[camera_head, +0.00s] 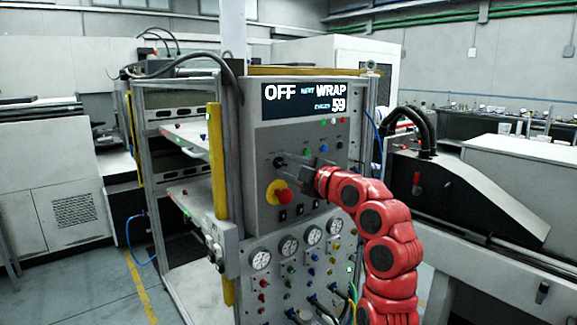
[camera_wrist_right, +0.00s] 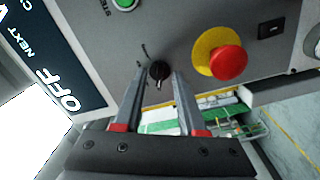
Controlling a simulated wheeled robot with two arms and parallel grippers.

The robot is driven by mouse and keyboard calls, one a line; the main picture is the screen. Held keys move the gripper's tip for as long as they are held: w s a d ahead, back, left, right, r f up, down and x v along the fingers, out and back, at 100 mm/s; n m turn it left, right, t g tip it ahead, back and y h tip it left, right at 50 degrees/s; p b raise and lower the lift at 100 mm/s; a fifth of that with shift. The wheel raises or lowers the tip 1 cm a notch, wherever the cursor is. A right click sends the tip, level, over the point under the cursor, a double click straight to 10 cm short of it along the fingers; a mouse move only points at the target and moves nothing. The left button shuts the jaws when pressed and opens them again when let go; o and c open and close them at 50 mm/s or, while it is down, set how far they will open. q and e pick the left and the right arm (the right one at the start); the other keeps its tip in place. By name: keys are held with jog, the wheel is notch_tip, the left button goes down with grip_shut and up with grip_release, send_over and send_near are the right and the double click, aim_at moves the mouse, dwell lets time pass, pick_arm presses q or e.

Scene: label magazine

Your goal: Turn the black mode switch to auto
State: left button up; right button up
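The black mode switch (camera_wrist_right: 158,72) is a small round knob on the grey panel face, with a short light pointer mark. My right gripper (camera_wrist_right: 159,80) is open, with one finger on each side of the knob and a narrow gap visible on both sides. I cannot tell whether the fingertips reach around it or stop just in front. In the head view my right gripper (camera_head: 283,160) points at the panel (camera_head: 262,140) and mostly hides the switch. The display (camera_head: 305,98) reads OFF, with WRAP and 59 beside it. My left gripper is not in view.
A red emergency button on a yellow disc (camera_wrist_right: 228,62) sits close to the right finger in the wrist view. A green button (camera_wrist_right: 124,4) is above the knob. Gauges (camera_head: 288,245) and small coloured knobs fill the lower panel. A yellow post (camera_head: 217,170) stands left.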

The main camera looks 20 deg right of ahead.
jog(key=shift+c, duration=0.2)
grip_shut()
